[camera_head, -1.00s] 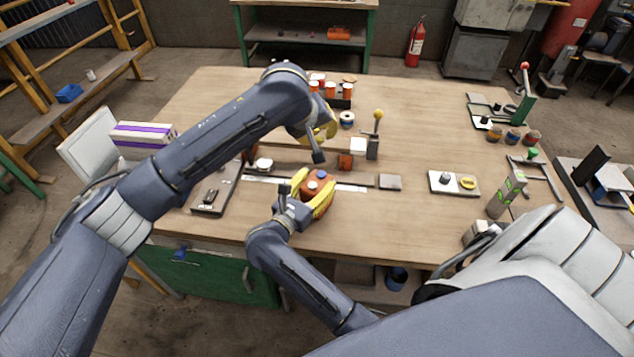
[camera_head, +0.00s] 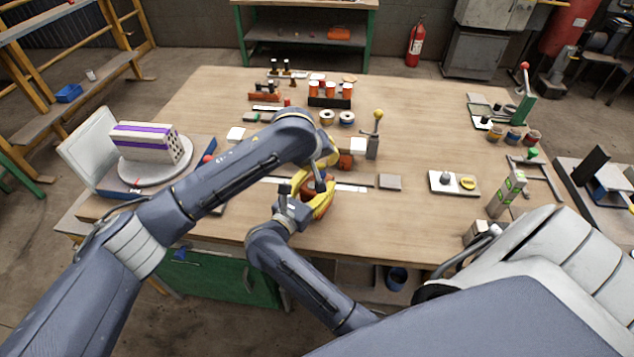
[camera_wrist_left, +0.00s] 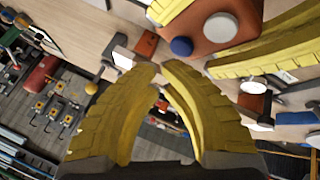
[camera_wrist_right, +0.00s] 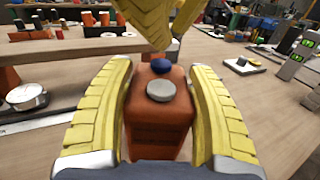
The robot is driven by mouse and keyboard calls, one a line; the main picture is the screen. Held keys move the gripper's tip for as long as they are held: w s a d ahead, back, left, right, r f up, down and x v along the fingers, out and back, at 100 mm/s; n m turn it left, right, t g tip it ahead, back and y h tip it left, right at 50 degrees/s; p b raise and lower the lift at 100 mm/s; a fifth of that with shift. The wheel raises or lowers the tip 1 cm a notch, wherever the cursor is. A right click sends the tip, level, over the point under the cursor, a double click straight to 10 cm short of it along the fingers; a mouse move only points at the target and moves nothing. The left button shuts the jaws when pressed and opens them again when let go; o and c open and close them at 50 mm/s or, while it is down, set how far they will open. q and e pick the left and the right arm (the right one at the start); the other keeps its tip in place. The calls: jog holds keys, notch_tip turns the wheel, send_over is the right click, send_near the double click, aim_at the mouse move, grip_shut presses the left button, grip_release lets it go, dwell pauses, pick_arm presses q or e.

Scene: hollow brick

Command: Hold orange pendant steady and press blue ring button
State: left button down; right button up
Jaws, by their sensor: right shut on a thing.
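The orange pendant (camera_wrist_right: 158,125) stands between the two yellow fingers of my right gripper (camera_head: 312,193), which is shut on its sides. Its top carries a blue button (camera_wrist_right: 161,65) and a grey button (camera_wrist_right: 160,91); both also show in the left wrist view, blue (camera_wrist_left: 181,46) and pale grey (camera_wrist_left: 220,27). My left gripper (camera_wrist_left: 158,68) has its fingertips nearly together, with nothing between them. In the right wrist view its yellow fingers (camera_wrist_right: 150,22) come down from above, close to the blue button. I cannot tell whether they touch it. In the head view my left arm partly hides the pendant.
A white-and-purple hollow brick (camera_head: 146,143) sits on a round turntable (camera_head: 170,170) at the left. A yellow-knobbed lever (camera_head: 376,135) stands behind the pendant. A plate with a yellow ring (camera_head: 467,183) lies to the right.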

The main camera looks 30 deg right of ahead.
aim_at(324, 172)
pick_arm(q)
jog(key=shift+f, duration=0.35)
jog(key=shift+f, duration=0.45)
dwell(1.5)
jog(key=shift+r, duration=0.6)
jog(key=shift+r, duration=2.85)
pick_arm(e)
jog(key=o, duration=1.5)
